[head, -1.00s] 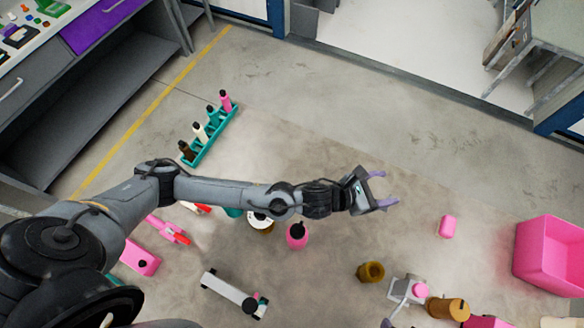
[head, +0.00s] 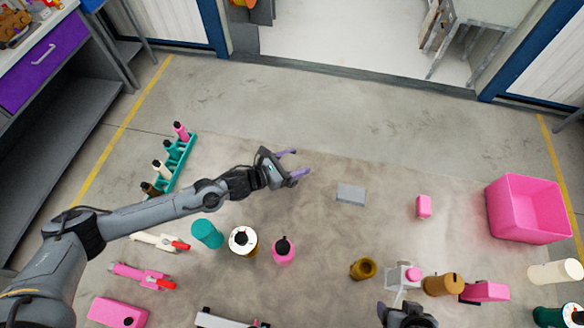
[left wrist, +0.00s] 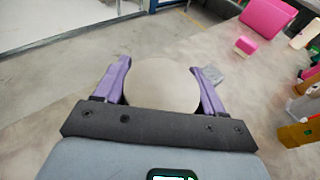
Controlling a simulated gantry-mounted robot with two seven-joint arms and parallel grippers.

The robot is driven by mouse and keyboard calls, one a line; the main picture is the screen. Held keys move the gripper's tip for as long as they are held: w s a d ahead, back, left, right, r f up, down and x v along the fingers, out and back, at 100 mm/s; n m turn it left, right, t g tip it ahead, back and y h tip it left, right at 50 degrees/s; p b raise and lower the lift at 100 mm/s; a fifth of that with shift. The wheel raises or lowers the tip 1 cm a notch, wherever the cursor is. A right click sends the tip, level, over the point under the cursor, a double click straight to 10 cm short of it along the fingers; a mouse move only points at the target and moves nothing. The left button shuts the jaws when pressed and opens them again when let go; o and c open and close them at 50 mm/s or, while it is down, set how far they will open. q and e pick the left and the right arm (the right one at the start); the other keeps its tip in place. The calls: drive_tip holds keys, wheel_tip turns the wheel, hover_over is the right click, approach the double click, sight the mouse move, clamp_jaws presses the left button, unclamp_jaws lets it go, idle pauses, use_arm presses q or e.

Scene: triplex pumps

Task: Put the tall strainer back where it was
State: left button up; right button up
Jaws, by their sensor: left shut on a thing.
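My left gripper (head: 295,166) is over bare floor in the middle of the head view, with its purple fingers spread. In the left wrist view a pale beige round thing fills the space between the fingers of this gripper (left wrist: 163,85). I take it for the tall strainer (left wrist: 160,82), seen from its rounded face. In the head view it barely stands out from the floor, so its length and tilt cannot be told. A flat grey block (head: 350,194) lies right of the gripper. A dark part, seemingly my right gripper (head: 407,316), is cut off by the bottom edge; its fingers do not show.
A teal rack (head: 178,160) with several bottles stands at the left. A teal cup (head: 207,233), a white-topped can (head: 243,241) and a pink bottle (head: 284,250) stand below the arm. A pink bin (head: 527,209) is at the right. The floor above the gripper is clear.

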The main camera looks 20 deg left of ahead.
use_arm(q)
drive_tip(key=shift+w+a+f, duration=0.1)
drive_tip(key=shift+a+f, duration=0.15)
drive_tip(key=shift+a, duration=0.1)
drive_tip(key=shift+f, duration=1.95)
drive_tip(key=shift+f, duration=0.15)
drive_tip(key=o, duration=0.8)
drive_tip(key=shift+f, duration=0.1)
drive_tip(key=shift+c, duration=0.2)
drive_tip(key=o, duration=0.4)
drive_tip(key=shift+o, duration=0.2)
drive_tip(key=shift+r, duration=0.2)
